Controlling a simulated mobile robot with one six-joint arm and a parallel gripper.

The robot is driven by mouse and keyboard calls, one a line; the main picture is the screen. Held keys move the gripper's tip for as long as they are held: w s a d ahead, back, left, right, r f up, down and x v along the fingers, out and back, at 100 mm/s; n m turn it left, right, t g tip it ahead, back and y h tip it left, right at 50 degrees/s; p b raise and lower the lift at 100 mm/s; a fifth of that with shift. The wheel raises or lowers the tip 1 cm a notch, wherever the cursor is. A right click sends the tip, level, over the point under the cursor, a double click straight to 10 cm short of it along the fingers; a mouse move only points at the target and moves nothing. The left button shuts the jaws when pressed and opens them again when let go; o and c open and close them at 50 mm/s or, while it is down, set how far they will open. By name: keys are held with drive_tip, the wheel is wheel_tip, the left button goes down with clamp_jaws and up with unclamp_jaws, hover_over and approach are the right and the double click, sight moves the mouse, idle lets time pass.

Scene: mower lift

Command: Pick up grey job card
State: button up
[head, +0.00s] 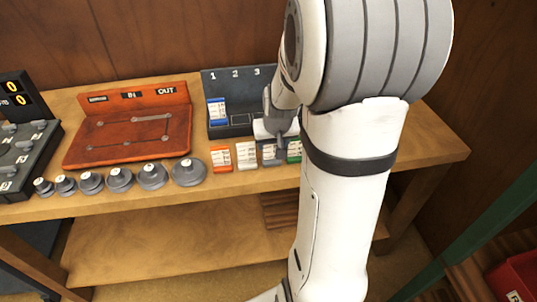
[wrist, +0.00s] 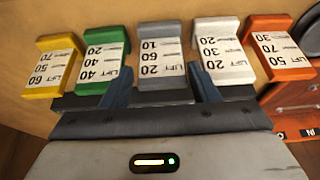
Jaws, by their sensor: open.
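The grey job card (wrist: 163,62) stands in the middle of a row of cards in the wrist view, marked "LIFT 20 60 10". In the head view the grey card (head: 269,156) shows partly below my gripper (head: 276,137). In the wrist view my gripper (wrist: 162,85) is open, with one dark finger on each side of the grey card's near end. I cannot tell whether the fingers touch it. The green card (wrist: 104,60) and white card (wrist: 226,55) stand close on either side.
A yellow card (wrist: 55,67) and an orange card (wrist: 279,50) end the row. Behind it stands a dark rack (head: 232,76) numbered 1 to 3, with a blue card (head: 217,111) in slot 1. Several grey weights (head: 152,176) and an orange IN/OUT board (head: 128,138) lie to the left.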

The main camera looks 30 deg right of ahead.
sight(272, 147)
drive_tip(key=shift+x, duration=2.25)
drive_tip(key=shift+a, duration=0.1)
drive_tip(key=shift+c, duration=0.3)
